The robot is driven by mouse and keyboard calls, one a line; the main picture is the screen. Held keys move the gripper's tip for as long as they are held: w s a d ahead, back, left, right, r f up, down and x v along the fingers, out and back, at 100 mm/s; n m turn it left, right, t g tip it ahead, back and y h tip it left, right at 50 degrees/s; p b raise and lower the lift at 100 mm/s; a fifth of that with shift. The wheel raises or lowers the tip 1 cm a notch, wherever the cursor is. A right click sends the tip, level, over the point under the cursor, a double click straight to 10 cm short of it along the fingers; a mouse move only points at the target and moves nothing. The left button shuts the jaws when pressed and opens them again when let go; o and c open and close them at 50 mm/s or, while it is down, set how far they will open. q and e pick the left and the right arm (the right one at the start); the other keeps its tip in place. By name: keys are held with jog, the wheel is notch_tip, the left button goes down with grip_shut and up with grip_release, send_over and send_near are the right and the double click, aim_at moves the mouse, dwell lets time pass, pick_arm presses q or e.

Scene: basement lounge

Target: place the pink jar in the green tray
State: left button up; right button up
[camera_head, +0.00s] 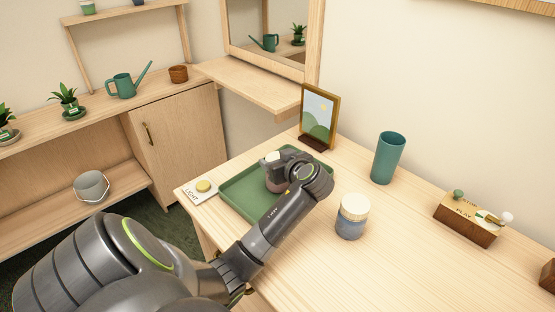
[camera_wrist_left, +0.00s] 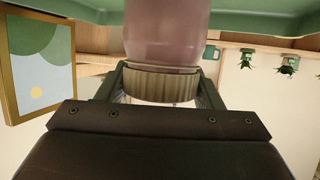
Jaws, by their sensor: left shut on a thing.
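The pink jar (camera_wrist_left: 165,35) shows in the left wrist view, with its ribbed cream lid (camera_wrist_left: 160,87) between the fingers of my left gripper (camera_wrist_left: 160,95). That gripper is shut on the jar at the lid. In the head view, my left gripper (camera_head: 273,170) is over the green tray (camera_head: 240,190), and my wrist hides most of the jar. The tray's green edge (camera_wrist_left: 255,22) also shows behind the jar in the wrist view. I cannot tell whether the jar touches the tray floor. My right gripper is not in view.
A blue-grey jar with a cream lid (camera_head: 351,218) stands right of the tray. A teal cup (camera_head: 387,158), a framed picture (camera_head: 320,117) and a play/stop switch block (camera_head: 468,222) stand farther off. A light button (camera_head: 203,187) is left of the tray.

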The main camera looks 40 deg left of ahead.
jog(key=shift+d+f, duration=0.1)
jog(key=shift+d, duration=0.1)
pick_arm(q)
jog(key=o, duration=1.5)
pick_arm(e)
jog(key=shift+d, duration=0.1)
pick_arm(q)
jog(key=shift+d+r, duration=0.1)
jog(key=shift+r, duration=0.05)
jog(key=shift+s+d+r+p, duration=0.1)
jog(key=shift+d+r+p, duration=0.05)
jog(key=shift+d+p, duration=0.2)
jog(key=p+v, duration=0.3)
jog(key=v, duration=0.8)
jog(key=shift+s, duration=0.1)
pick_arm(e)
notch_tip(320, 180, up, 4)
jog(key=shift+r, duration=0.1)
